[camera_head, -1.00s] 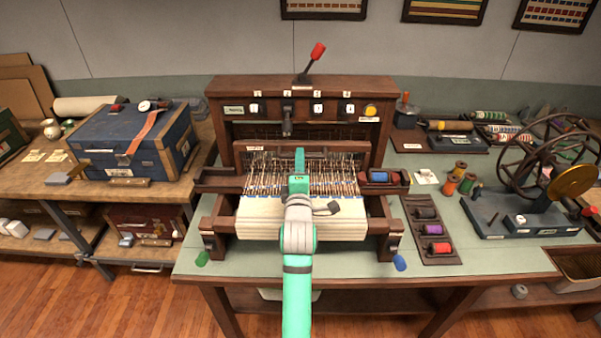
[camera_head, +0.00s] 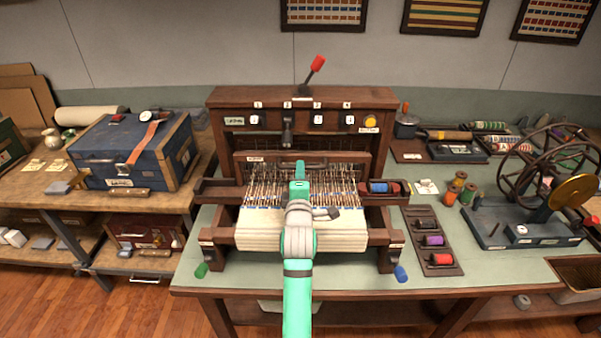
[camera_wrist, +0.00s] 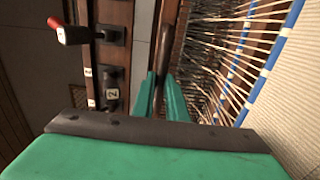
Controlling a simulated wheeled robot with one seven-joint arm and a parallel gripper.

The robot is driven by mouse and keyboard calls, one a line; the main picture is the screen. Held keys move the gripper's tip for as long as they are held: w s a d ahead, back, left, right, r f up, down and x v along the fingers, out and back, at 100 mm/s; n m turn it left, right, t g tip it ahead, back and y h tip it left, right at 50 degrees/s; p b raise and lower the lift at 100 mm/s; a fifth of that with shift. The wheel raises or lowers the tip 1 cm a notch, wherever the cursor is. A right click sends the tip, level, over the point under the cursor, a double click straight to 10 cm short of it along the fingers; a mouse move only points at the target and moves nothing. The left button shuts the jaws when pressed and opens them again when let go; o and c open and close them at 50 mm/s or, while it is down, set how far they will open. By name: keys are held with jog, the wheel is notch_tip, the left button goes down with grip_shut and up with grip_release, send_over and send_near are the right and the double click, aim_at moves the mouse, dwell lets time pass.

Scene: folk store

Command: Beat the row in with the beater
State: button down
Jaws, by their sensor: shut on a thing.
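The beater (camera_head: 345,163) is a brown wooden bar across the loom, behind the warp threads. My gripper (camera_head: 300,164) reaches over the cloth from the front to the middle of the beater. In the wrist view, its green fingers (camera_wrist: 163,98) are shut on a dark rod, the beater's handle (camera_wrist: 167,40). The fingers hide part of the handle. The warp threads (camera_head: 265,185) run between cloth and beater, so the beater stands apart from the cloth edge.
A shuttle with a blue spool (camera_head: 378,188) sits in the right side box. A red-knobbed lever (camera_head: 317,64) tops the loom (camera_head: 230,97). Numbered levers line its front; lever 2 (camera_head: 287,128) hangs lower. A spool tray (camera_head: 421,212) and a wheeled winder (camera_head: 545,205) stand right.

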jog(key=s, duration=1)
jog(key=shift+s, duration=0.35)
dwell(0.4)
jog(key=shift+a, duration=0.1)
jog(key=w, duration=1)
dwell(0.5)
jog(key=c, duration=1.4)
grip_release()
jog(key=shift+w, duration=0.15)
jog(key=shift+o, duration=0.2)
